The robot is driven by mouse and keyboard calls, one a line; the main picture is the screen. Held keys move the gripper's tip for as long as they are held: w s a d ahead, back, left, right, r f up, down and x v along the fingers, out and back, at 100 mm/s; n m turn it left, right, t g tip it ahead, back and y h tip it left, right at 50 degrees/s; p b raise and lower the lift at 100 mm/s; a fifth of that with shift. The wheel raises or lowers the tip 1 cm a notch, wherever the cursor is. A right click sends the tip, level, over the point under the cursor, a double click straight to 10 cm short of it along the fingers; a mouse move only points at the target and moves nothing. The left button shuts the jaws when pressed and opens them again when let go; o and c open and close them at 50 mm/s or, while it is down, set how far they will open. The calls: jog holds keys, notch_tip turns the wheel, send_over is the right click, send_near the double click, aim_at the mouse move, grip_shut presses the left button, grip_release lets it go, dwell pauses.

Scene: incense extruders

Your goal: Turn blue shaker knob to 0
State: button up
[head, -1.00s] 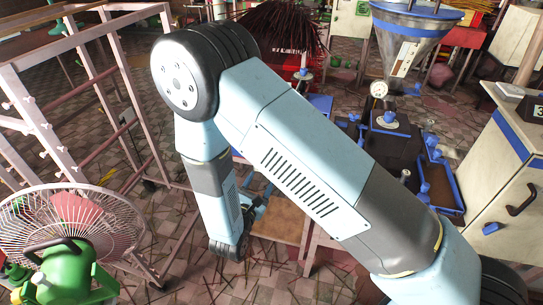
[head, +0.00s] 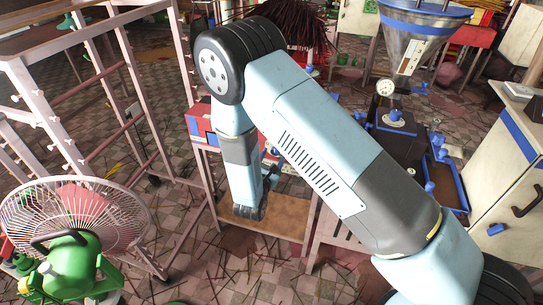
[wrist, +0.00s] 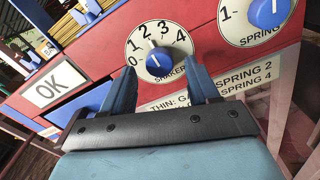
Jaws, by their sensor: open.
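The blue shaker knob (wrist: 159,62) sits on a round cream dial marked 0 to 4, on a red panel (wrist: 97,38) in the wrist view. A small pale pointer mark shows on the knob, but which number it points at is hard to tell. My gripper (wrist: 162,84) is open and empty, with its two blue fingers just below the dial, one to each side of the knob's line. The knob looks beyond the fingertips, not clamped. In the head view my arm reaches down beside the red cabinet (head: 203,122), and the knob is hidden there.
A second blue knob, the spring knob (wrist: 269,12), is at upper right in the wrist view. An OK plate (wrist: 55,88) is at left. In the head view a pink rack (head: 95,110) and a fan (head: 75,235) stand left, and a cream cabinet (head: 508,175) stands right.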

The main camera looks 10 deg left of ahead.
jog(key=shift+w, duration=0.85)
jog(key=c, duration=1)
jog(key=shift+a, duration=0.1)
jog(key=shift+c, duration=0.2)
